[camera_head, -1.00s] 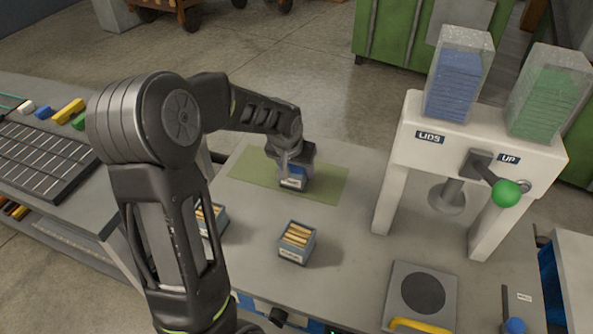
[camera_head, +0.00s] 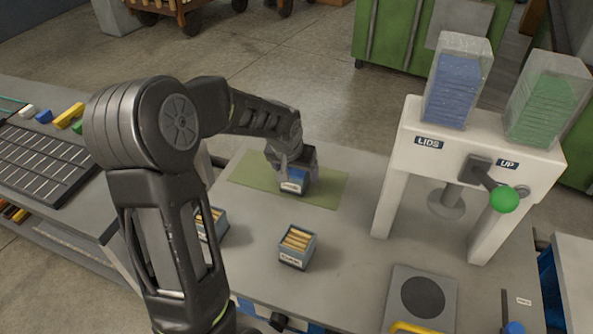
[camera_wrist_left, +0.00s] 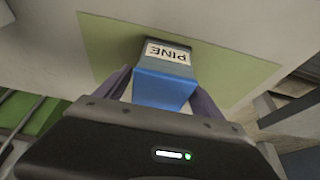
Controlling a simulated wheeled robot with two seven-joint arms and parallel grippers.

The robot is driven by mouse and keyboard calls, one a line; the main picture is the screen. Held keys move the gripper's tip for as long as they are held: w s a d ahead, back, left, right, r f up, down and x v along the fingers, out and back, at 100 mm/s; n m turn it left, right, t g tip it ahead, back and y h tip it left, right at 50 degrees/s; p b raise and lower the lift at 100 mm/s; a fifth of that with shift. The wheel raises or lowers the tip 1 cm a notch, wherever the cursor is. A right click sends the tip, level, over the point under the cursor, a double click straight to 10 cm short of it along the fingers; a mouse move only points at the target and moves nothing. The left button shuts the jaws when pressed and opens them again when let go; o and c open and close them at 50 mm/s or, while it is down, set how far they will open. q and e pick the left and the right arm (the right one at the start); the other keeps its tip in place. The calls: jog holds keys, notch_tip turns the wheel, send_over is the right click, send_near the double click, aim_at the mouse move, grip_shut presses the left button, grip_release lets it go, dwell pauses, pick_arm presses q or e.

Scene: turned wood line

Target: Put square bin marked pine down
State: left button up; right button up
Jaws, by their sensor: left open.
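The square bin marked pine (camera_head: 294,186) stands on the green mat (camera_head: 328,188) on the table. In the left wrist view the bin (camera_wrist_left: 165,75) shows its PINE label and a blue top, upside down in the picture. My left gripper (camera_head: 296,168) is at the bin, with its fingers open on either side of it. The fingers also show in the left wrist view (camera_wrist_left: 160,95), one at each side of the bin. The gripper hides part of the bin in the head view. My right gripper is not in view.
Two bins with wooden pieces, one in the middle (camera_head: 297,246) and one partly behind my left arm (camera_head: 212,222), stand on the table. A white lid press (camera_head: 408,150) with a green-knobbed lever stands at right. A plate with a dark disc (camera_head: 423,297) lies in front of it.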

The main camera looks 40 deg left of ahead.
pick_arm(q)
jog(key=p+v, duration=0.5)
jog(key=v, duration=0.6)
jog(key=shift+s+r+p, duration=0.2)
jog(key=shift+p, duration=0.15)
